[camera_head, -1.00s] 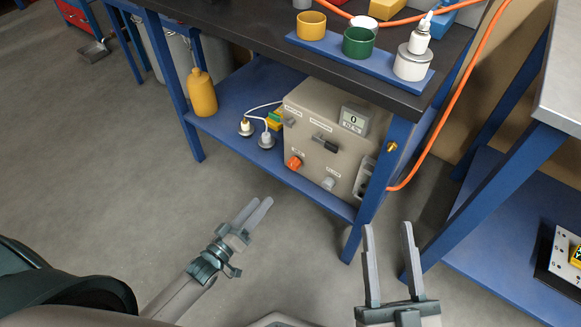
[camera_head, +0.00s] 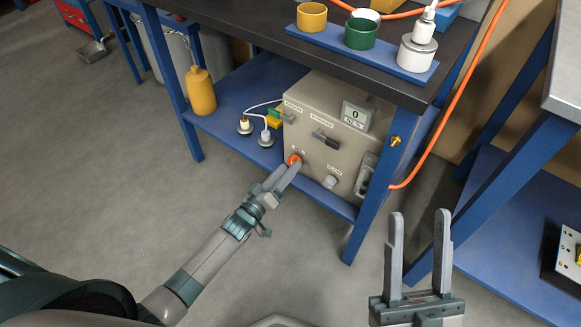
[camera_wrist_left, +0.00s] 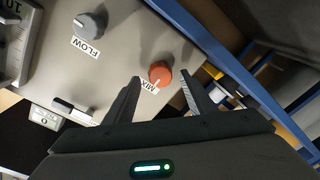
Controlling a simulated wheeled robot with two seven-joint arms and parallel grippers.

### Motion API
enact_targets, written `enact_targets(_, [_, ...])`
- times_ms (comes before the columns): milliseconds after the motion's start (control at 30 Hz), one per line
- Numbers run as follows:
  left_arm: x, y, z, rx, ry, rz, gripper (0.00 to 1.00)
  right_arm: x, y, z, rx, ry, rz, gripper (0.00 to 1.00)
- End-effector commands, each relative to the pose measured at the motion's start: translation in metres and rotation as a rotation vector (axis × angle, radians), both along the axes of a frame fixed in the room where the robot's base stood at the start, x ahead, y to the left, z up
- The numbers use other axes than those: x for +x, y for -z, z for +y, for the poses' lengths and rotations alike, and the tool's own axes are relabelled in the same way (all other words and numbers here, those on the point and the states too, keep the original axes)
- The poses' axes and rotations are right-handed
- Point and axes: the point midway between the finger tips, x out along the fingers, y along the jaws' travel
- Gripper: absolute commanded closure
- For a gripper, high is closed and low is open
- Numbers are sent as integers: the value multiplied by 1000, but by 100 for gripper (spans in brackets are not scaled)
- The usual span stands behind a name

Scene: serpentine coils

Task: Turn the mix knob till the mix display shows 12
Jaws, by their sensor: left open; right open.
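The orange mix knob (camera_head: 294,159) is on the lower left of the front of a beige control box (camera_head: 345,100). In the left wrist view the mix knob (camera_wrist_left: 160,72) sits beside its MIX label, ahead of and between the two fingers. My left gripper (camera_head: 285,172) is open, its fingertips close to the knob; I cannot tell whether they touch it. The display (camera_head: 356,115) at the box's upper right reads 0. My right gripper (camera_head: 420,225) is open and empty over the floor at the lower right.
A grey flow knob (camera_head: 330,182) is right of the mix knob; it also shows in the left wrist view (camera_wrist_left: 90,24). A dark lever (camera_head: 325,140) is above. The box stands on a blue shelf (camera_head: 225,115) under the bench, with a blue leg (camera_head: 370,200) to its right.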

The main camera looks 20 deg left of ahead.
Motion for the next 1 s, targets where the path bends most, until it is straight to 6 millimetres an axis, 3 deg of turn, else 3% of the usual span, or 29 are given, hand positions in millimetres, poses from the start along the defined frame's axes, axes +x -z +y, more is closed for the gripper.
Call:
enact_targets(200, [21, 1, -6, 0, 0, 0, 50, 0, -9, -6, 17, 10, -62, 54])
enact_targets(600, [25, 0, -7, 0, 0, 0, 50, 1, -14, -7, 21, 13, -81, 54])
enact_targets(800, [25, 0, -7, 0, 0, 0, 91, 1, -14, -7, 20, 13, -81, 54])
enact_targets(1000, [25, 0, -7, 4, 0, -1, 91, 0, -13, -7, 19, 14, -77, 54])
